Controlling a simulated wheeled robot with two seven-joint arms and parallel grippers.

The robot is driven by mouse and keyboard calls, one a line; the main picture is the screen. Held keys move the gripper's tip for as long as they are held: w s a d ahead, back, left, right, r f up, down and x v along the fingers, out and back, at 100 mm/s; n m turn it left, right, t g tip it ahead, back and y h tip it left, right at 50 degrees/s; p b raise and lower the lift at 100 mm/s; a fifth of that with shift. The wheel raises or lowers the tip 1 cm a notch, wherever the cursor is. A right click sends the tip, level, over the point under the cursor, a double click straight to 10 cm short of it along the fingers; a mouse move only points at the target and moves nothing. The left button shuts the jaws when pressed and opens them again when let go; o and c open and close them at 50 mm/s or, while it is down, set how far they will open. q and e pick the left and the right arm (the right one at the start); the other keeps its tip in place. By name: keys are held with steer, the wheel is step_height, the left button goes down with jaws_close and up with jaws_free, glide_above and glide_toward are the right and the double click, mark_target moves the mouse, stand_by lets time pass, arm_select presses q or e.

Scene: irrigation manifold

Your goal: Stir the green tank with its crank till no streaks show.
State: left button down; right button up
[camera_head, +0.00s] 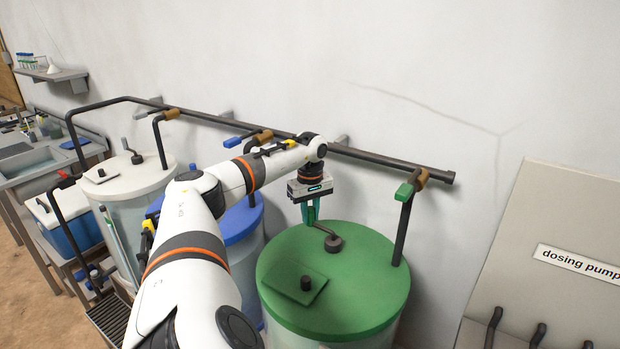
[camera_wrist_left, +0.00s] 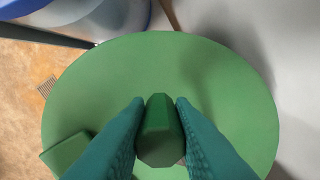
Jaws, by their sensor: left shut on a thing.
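The green tank has a round green lid (camera_head: 350,285) and stands right of centre in the head view; the lid fills much of the left wrist view (camera_wrist_left: 85,90). A dark crank (camera_head: 333,243) sits on the lid, its short arm leading up and left from the hub. My left gripper (camera_head: 310,213) is above the far left part of the lid, shut on the crank's green handle (camera_wrist_left: 160,130), which shows between both fingers in the wrist view. Only a sliver of the tank's wall shows below the lid, so I cannot see any streaks. My right gripper is out of view.
A green hatch with a dark knob (camera_head: 306,283) is on the lid. A pipe with a green-handled valve (camera_head: 405,191) rises at its right. A blue tank (camera_head: 240,222) and a white-lidded tank (camera_head: 128,178) stand left. The dosing pump panel (camera_head: 560,260) is at right.

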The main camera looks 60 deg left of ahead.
arm_select(q)
steer(key=shift+w+a+m, duration=0.1)
steer(key=shift+w+m, duration=0.05)
steer(key=shift+m, duration=0.15)
steer(key=c, duration=1.3)
jaws_free()
steer(key=shift+o, duration=0.2)
steer(key=shift+r, duration=0.1)
step_height(320, 180, up, 12)
